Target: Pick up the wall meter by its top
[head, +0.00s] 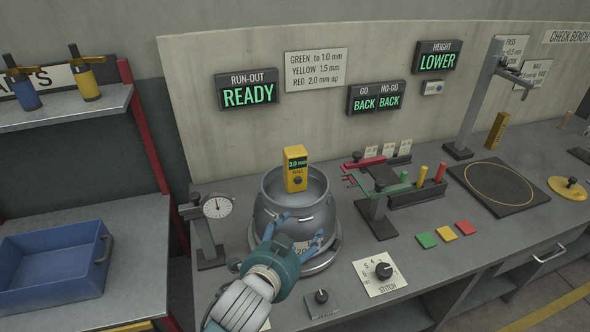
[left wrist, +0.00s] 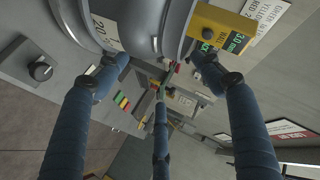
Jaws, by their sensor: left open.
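The wall meter (head: 296,168) is a yellow upright block with a green display reading 3.0 mm and a dark knob. It stands at the open mouth of the grey metal cylinder (head: 275,212); what bears it is unclear. In the left wrist view the meter (left wrist: 218,27) shows at the top right, beside the cylinder (left wrist: 150,22). My left gripper (head: 299,231) is open and empty, its blue fingers spread in front of the cylinder, lower than the meter. Its fingers also show in the left wrist view (left wrist: 160,68). My right gripper is not in view.
A dial gauge (head: 217,207) stands left of the cylinder. A green-armed go/no-go stand (head: 380,207) is close on the right. Knob panels (head: 383,271) lie in front. A blue bin (head: 52,268) is at left. The space above the meter is clear.

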